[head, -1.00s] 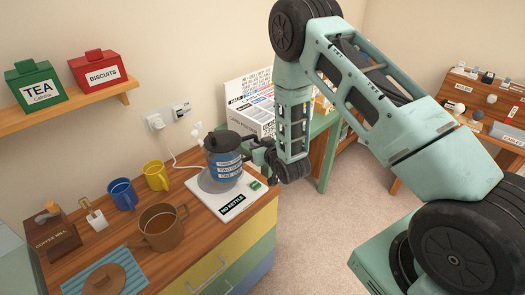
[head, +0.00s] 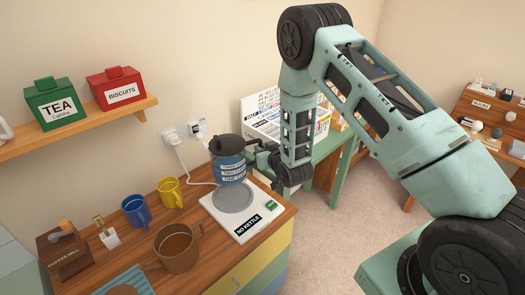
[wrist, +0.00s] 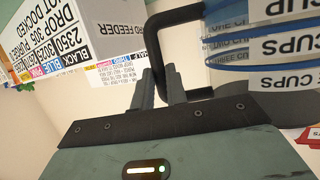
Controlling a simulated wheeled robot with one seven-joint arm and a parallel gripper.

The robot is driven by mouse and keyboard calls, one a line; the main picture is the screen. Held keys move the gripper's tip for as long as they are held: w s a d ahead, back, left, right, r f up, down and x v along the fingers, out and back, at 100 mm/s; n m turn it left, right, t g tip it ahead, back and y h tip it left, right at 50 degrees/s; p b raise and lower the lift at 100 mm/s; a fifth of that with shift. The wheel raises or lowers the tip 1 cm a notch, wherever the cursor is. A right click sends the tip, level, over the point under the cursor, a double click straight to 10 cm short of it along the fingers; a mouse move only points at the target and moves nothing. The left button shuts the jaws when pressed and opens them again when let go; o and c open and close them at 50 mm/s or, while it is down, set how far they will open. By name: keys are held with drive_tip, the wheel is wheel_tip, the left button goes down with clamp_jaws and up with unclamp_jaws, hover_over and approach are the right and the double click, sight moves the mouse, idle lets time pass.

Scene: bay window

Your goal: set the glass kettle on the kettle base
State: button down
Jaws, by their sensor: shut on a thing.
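The glass kettle (head: 230,170), blue-tinted with a dark lid and cup markings, is upright just above the far part of the kettle base's round grey plate. The white kettle base (head: 246,226) has a "NO KETTLE" label, and most of its plate shows below the kettle. My gripper (head: 266,160) is at the kettle's right side, shut on its handle. In the wrist view my gripper (wrist: 160,82) pinches the black handle (wrist: 157,32), with the kettle body (wrist: 265,80) at the right. The exact gap between kettle and plate is hard to tell.
A blue mug (head: 136,212), a yellow mug (head: 171,194) and a brown pot (head: 178,250) stand left of the base. A white cable runs from the wall socket (head: 172,137) behind the kettle. A printed white box (head: 262,112) stands behind my gripper.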

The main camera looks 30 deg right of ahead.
wheel_tip(320, 180, down, 9)
drive_tip(key=b, duration=0.8)
drive_tip(key=shift+f+b, duration=0.4)
drive_tip(key=shift+b, duration=0.25)
idle(1.3)
drive_tip(key=c, duration=1.4)
unclamp_jaws()
drive_tip(key=shift+o, duration=0.4)
drive_tip(key=shift+f, duration=0.1)
drive_tip(key=p+v, duration=0.4)
drive_tip(key=v, duration=1.3)
drive_tip(key=shift+r, duration=0.25)
drive_tip(key=shift+s, duration=0.1)
